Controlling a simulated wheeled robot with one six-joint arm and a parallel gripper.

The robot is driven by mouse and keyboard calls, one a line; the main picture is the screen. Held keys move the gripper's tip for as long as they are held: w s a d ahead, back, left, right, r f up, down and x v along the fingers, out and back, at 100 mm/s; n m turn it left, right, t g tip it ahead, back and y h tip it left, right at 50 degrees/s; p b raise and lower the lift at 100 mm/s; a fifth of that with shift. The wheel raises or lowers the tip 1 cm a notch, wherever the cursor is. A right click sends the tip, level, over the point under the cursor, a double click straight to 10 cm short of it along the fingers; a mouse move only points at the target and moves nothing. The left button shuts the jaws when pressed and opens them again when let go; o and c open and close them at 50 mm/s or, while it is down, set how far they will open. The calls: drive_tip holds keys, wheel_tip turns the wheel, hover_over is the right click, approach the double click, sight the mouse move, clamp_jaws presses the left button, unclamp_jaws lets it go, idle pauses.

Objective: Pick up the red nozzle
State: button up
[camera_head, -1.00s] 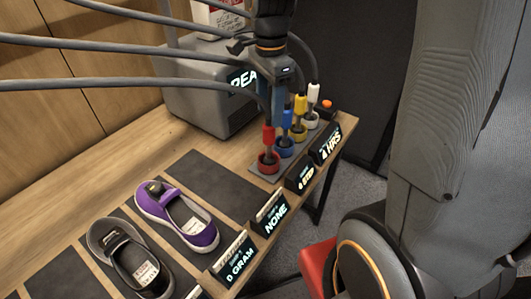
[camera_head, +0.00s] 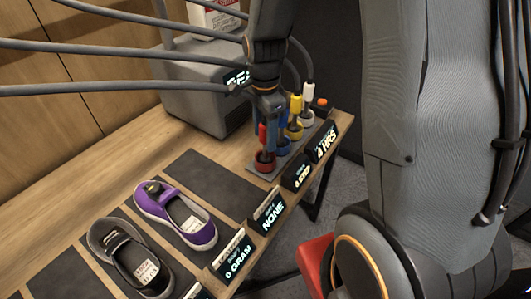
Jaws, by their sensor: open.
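The red nozzle (camera_head: 262,134) stands upright in its red round holder (camera_head: 265,163), at the near left end of the nozzle row. My gripper (camera_head: 272,122) points down at the red nozzle, its blue fingers beside the nozzle's upper part. The gripper is open. The fingers partly cover the red nozzle and the blue nozzle behind it, so I cannot tell whether they touch either one.
A yellow nozzle (camera_head: 295,106) and a white nozzle (camera_head: 308,93) stand further back in the row. A grey machine (camera_head: 200,95) with hoses is behind left. Small display signs (camera_head: 296,176) line the front edge. A purple shoe (camera_head: 175,215) and a grey shoe (camera_head: 130,257) lie on dark mats.

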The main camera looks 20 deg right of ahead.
drive_tip(key=shift+f, duration=0.1)
drive_tip(key=shift+c, duration=0.3)
clamp_jaws()
